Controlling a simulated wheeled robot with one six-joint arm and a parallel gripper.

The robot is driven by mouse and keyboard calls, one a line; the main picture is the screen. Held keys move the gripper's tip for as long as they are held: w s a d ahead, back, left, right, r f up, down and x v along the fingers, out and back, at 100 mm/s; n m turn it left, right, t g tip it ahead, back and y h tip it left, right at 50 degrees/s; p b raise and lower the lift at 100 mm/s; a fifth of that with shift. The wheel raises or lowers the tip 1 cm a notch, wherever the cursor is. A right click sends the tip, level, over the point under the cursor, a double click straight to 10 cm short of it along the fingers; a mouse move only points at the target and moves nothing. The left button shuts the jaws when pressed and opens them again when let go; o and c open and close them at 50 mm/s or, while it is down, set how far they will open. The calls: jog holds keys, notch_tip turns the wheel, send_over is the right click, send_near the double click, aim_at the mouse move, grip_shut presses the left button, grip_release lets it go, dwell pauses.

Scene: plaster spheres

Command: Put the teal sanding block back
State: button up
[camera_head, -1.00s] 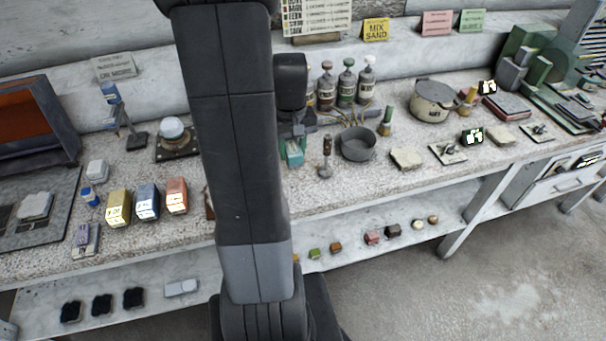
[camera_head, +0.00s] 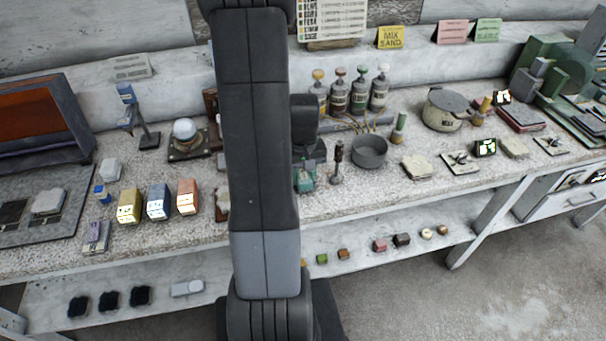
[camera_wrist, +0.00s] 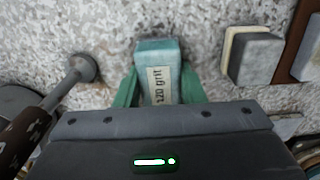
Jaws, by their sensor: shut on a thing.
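The teal sanding block (camera_wrist: 158,57) is in the wrist view, with a pale label that reads "120 grit". My gripper (camera_wrist: 158,88) is shut on it, one green finger on each side. In the head view the teal block (camera_head: 305,184) shows small beside my arm, over the front part of the speckled bench (camera_head: 400,190). My arm hides part of that area. I cannot tell whether the block touches the bench top.
A brown-handled tool (camera_head: 337,165) stands close on the right, near a grey bowl (camera_head: 370,152). Yellow (camera_head: 129,206), blue (camera_head: 158,202) and orange (camera_head: 187,197) blocks stand left.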

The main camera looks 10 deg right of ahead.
aim_at(303, 174)
jog(key=o, duration=1.1)
jog(key=shift+f, duration=0.1)
jog(key=shift+c, duration=0.2)
notch_tip(303, 174, up, 12)
jog(key=shift+r, duration=0.2)
jog(key=shift+f, duration=0.1)
notch_tip(303, 174, down, 12)
jog(key=shift+r, duration=0.9)
jog(key=shift+f, duration=0.1)
